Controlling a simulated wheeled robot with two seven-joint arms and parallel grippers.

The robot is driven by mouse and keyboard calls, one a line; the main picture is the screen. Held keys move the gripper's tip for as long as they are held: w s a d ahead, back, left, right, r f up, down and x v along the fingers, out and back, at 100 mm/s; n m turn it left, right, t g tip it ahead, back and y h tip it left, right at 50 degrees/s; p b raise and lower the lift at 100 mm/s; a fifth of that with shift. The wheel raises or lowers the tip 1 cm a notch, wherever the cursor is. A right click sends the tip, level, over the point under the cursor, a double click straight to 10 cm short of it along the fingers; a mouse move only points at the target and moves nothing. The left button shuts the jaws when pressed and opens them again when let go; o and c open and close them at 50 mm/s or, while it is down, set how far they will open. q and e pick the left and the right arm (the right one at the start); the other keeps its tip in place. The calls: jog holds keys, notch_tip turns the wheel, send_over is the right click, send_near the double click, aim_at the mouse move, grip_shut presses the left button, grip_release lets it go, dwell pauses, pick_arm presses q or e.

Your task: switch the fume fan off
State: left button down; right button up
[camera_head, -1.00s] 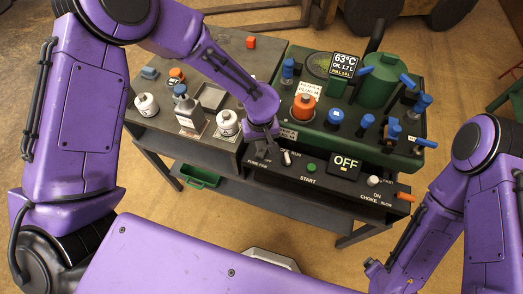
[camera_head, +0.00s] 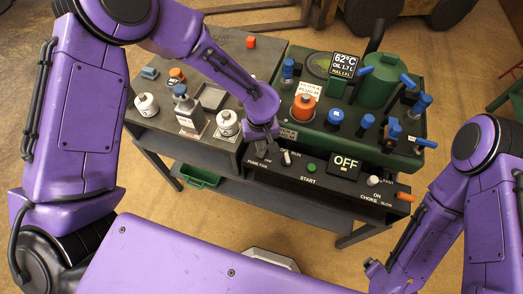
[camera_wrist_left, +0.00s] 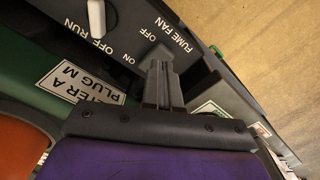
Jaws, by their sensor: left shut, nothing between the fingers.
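The FUME FAN label (camera_wrist_left: 172,35) is on the dark control panel (camera_head: 335,184), with ON and OFF marks near it in the left wrist view. My left gripper (camera_head: 276,153) is at the panel's left end, beside this label. In the left wrist view its shut, empty fingertips (camera_wrist_left: 160,68) are between the ON and OFF marks, over the place of the fan switch. The fingers mostly hide the switch, so I cannot tell its position or whether they touch it.
A pale OFF/RUN lever (camera_head: 287,158) stands close to the left gripper, also in the left wrist view (camera_wrist_left: 97,18). A green START button (camera_head: 311,168), an OFF display (camera_head: 345,163) and a choke lever (camera_head: 373,180) are farther right. White bottles stand left of the gripper.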

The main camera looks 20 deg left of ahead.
pick_arm(q)
jog(key=shift+f+b, duration=0.75)
jog(key=shift+f, duration=0.6)
dwell(0.6)
notch_tip(320, 180, up, 7)
jog(key=p, duration=0.7)
jog(key=shift+r+p, duration=0.15)
jog(key=shift+p, duration=0.25)
